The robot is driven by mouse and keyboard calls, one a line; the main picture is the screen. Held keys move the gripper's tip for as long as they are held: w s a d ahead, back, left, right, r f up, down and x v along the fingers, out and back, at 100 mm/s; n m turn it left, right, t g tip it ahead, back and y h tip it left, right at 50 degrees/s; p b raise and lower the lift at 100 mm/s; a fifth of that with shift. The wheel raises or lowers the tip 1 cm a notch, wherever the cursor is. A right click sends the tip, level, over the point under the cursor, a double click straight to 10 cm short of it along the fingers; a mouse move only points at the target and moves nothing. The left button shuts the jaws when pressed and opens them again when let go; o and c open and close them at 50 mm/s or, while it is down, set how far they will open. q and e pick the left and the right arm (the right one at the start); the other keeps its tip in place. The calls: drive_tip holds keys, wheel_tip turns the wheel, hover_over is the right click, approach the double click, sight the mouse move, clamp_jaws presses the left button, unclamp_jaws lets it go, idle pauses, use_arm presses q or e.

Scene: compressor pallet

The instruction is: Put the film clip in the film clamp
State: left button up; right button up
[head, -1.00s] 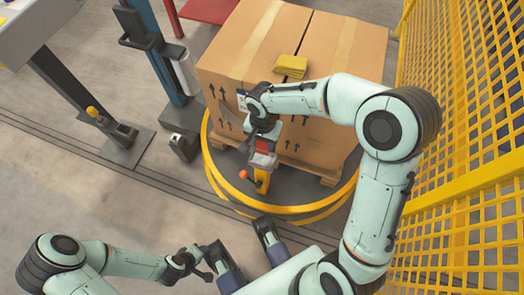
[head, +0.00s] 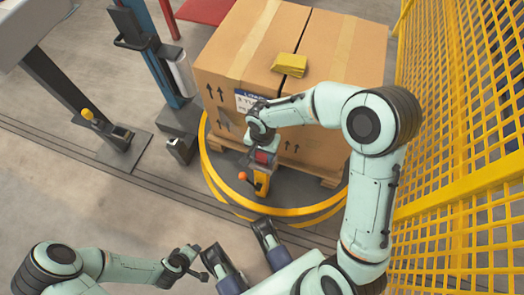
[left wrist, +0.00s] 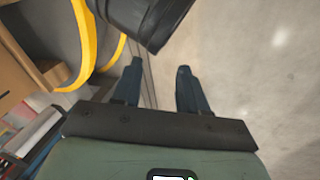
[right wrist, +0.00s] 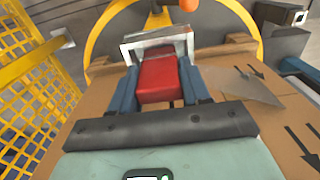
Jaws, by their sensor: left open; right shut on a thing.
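My right gripper (right wrist: 157,88) is shut on a red block, which I take to be the film clip (right wrist: 158,76). A pale grey metal frame (right wrist: 128,52) is just beyond the clip in the right wrist view; whether they touch is unclear. In the head view the clip (head: 264,156) is at the top of a yellow post with an orange knob, apparently the film clamp (head: 261,180), in front of the box. The gripper partly hides their contact. My left gripper (left wrist: 157,88) is open and empty, low at the left over the floor.
A large cardboard box (head: 232,62) stands on a pallet on a turntable with a yellow rim (head: 212,178). A folded yellow item (head: 290,64) lies on top. Yellow mesh fencing (head: 465,150) bounds the right. A blue mast (head: 160,55) stands left.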

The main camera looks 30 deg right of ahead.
drive_tip(key=o, duration=1.1)
drive_tip(key=shift+c, duration=0.2)
drive_tip(key=shift+r, duration=0.35)
use_arm(q)
drive_tip(key=s+d+r+g+p, duration=0.1)
drive_tip(key=s+d+r+p, duration=0.1)
drive_tip(key=s, duration=0.3)
drive_tip(key=shift+d+r+g+h+p, duration=0.3)
drive_tip(key=shift+r+h+p, duration=0.1)
drive_tip(key=shift+r+p, duration=0.4)
use_arm(e)
wheel_tip(320, 180, up, 12)
drive_tip(key=shift+f, duration=0.2)
use_arm(q)
drive_tip(key=shift+r, duration=0.2)
use_arm(e)
drive_tip(key=shift+f, duration=0.1)
